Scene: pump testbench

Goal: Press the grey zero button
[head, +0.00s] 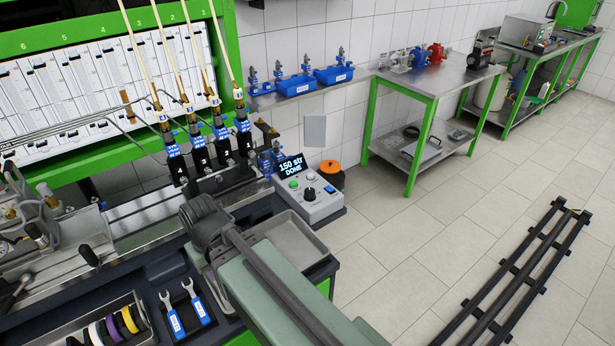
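The light grey control box (314,200) stands at the right end of the bench. Its display (291,166) reads "150 str DONE". On its top I see a green button (293,184), a black knob (309,193) and a blue part (330,189). The grey zero button is too small to tell apart from the grey casing. My arm reaches in from the lower edge, and its dark end part stands left of and in front of the box. No gripper fingers show, so I cannot tell whether they are open or shut.
A shallow grey tray (296,247) lies in front of the box, partly behind my arm. An orange-topped black container (331,174) is just behind the box. Several injectors with rods (243,140) stand to its left. Two blue-labelled wrenches (174,316) lie at the front. Floor at right is open beside the rails (515,285).

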